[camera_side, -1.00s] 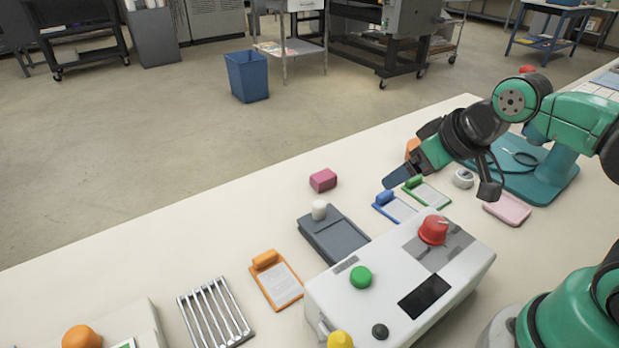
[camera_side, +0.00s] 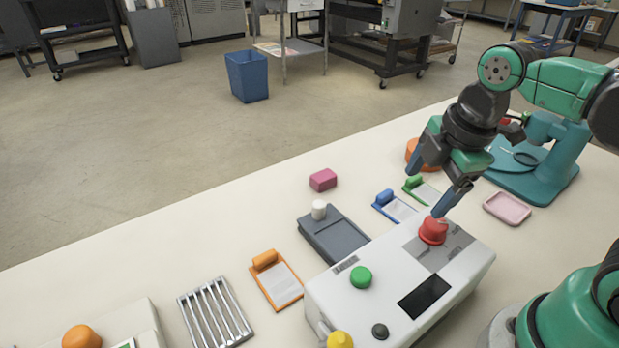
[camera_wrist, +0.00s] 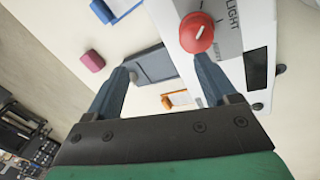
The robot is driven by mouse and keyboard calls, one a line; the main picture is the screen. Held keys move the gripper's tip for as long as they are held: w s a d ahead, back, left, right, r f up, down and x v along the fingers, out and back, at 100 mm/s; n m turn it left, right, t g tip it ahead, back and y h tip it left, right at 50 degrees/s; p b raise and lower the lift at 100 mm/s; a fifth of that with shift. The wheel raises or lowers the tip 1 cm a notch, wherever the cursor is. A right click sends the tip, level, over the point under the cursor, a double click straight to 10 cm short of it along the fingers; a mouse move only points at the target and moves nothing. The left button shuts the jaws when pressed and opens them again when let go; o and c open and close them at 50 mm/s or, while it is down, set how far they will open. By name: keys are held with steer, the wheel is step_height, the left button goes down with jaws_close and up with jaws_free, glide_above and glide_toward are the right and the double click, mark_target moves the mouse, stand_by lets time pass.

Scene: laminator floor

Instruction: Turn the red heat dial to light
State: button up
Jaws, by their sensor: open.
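The red heat dial (camera_side: 433,231) stands on top of the white laminator (camera_side: 400,268), near its back right corner. In the wrist view the dial (camera_wrist: 196,32) shows a white pointer mark, and the word LIGHT (camera_wrist: 233,13) is printed on the panel to its right. My gripper (camera_side: 422,196) is open and empty, tilted down above the laminator. One fingertip is at or just above the dial; I cannot tell whether it touches. In the wrist view the dial sits beyond the right finger's tip, not between the fingers of my gripper (camera_wrist: 161,64).
The laminator also carries a green button (camera_side: 361,277), a yellow knob (camera_side: 340,340) and a dark knob (camera_side: 380,331). A grey box-like item (camera_side: 335,236), blue (camera_side: 396,207) and orange (camera_side: 278,283) clipboards and a pink block (camera_side: 323,180) lie behind it. A pink tray (camera_side: 507,208) is at right.

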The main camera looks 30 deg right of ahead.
mark_target(437, 222)
steer(key=n, duration=0.2)
steer(key=s+n+g, duration=0.1)
steer(key=n, duration=0.2)
steer(key=shift+s+r+n+g, duration=0.25)
steer(key=shift+s+n+g, duration=0.05)
steer(key=shift+g, duration=0.1)
steer(key=n, duration=0.1)
steer(key=s+n+g, duration=0.1)
steer(key=n, duration=0.1)
steer(key=shift+r+n, duration=0.15)
steer(key=shift+n, duration=0.15)
steer(key=shift+f, duration=2.75)
jaws_close()
